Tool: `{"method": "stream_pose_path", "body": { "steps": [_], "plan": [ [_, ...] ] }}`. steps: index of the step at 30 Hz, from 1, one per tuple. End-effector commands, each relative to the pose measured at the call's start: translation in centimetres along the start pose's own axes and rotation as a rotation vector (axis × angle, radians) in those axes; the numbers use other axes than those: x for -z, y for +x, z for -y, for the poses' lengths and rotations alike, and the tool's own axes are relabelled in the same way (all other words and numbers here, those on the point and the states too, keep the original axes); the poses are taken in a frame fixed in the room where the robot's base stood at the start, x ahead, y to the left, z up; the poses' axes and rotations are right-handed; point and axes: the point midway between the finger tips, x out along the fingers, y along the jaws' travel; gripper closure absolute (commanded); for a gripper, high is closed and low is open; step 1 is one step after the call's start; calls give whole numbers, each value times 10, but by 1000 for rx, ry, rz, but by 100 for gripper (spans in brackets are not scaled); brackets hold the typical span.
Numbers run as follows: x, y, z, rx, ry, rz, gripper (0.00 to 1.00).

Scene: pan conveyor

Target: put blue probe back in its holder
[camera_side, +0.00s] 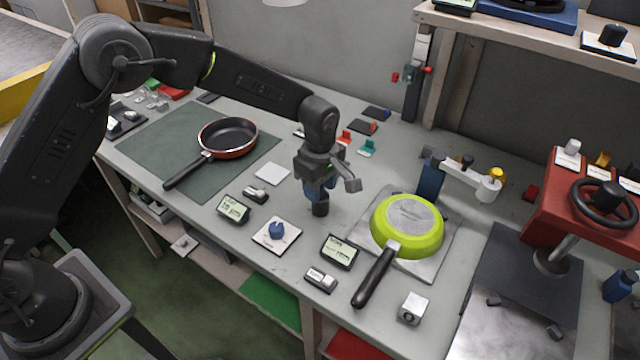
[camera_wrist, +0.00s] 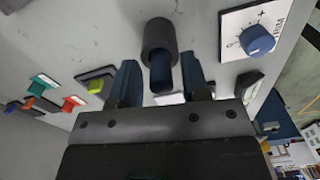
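The blue probe (camera_wrist: 161,72) shows in the wrist view as a short dark-blue rod at the open end of a dark grey cylinder, its holder (camera_wrist: 157,36). It appears to sit in the holder, though how deep I cannot tell. My gripper (camera_wrist: 160,80) has one dark-blue finger on each side of the probe, with a gap visible on both sides, so it looks open around it. In the side view, my gripper (camera_side: 319,193) points down at mid-table, just above the dark holder (camera_side: 320,209). The probe cannot be picked out from the fingers there.
A green pan (camera_side: 407,225) lies upside down on a metal plate to the right. A dark pan (camera_side: 228,137) rests on a green mat (camera_side: 150,140) to the left. A blue knob (camera_side: 277,230), small displays (camera_side: 340,252) and coloured clips (camera_side: 367,147) surround the holder.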

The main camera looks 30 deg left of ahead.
Motion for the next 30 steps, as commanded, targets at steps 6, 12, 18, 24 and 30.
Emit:
{"method": "stream_pose_path", "body": {
  "steps": [6,12,18,24,30],
  "plan": [
    [0,0,0,0,0,0,49],
    [0,-6,0,-2,0,0,49],
    [0,-38,-1,-5,0,1,49],
    [0,-84,-1,-6,0,1,49],
    [0,-120,-1,-4,0,0,49]
  ]
}}
